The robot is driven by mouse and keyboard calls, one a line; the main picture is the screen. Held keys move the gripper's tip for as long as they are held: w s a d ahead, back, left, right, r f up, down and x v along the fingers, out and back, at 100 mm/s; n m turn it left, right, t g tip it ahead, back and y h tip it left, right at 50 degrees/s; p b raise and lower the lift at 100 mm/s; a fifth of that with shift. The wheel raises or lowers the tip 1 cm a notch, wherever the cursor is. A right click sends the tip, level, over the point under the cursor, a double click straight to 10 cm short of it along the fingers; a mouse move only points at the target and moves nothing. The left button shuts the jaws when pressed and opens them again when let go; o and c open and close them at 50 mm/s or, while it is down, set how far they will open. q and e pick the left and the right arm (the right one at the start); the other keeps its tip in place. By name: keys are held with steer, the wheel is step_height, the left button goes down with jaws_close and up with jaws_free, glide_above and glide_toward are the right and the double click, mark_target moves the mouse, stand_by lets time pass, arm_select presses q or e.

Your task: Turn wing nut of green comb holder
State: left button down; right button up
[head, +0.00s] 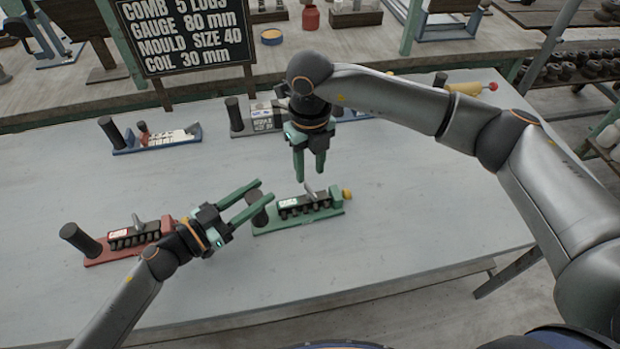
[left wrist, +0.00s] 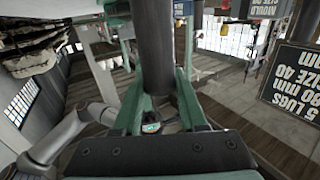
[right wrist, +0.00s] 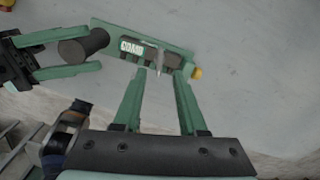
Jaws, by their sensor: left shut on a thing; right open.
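The green comb holder (head: 298,222) lies on the grey table. It bears a dark toothed comb block, a white label and a yellow knob (head: 347,193). Its wing nut (head: 308,191) is a small grey upright piece on top, also seen in the right wrist view (right wrist: 160,58). My left gripper (head: 262,192) is shut on the holder's dark upright post (right wrist: 84,47), which fills the gap between its fingers in the left wrist view (left wrist: 168,45). My right gripper (head: 309,179) is open and points down just above the wing nut; I cannot tell whether it touches.
A red comb holder (head: 108,256) is beside my left arm. A blue one (head: 157,143) and a grey one (head: 240,132) stand further back. A black sign (head: 190,40) stands behind the table. The table's front right is clear.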

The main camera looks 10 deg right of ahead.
mark_target(310, 188)
step_height(310, 188, up, 6)
steer(key=shift+r, duration=0.2)
arm_select(q)
steer(key=shift+c, duration=1.9)
jaws_free()
steer(key=shift+a, duration=0.1)
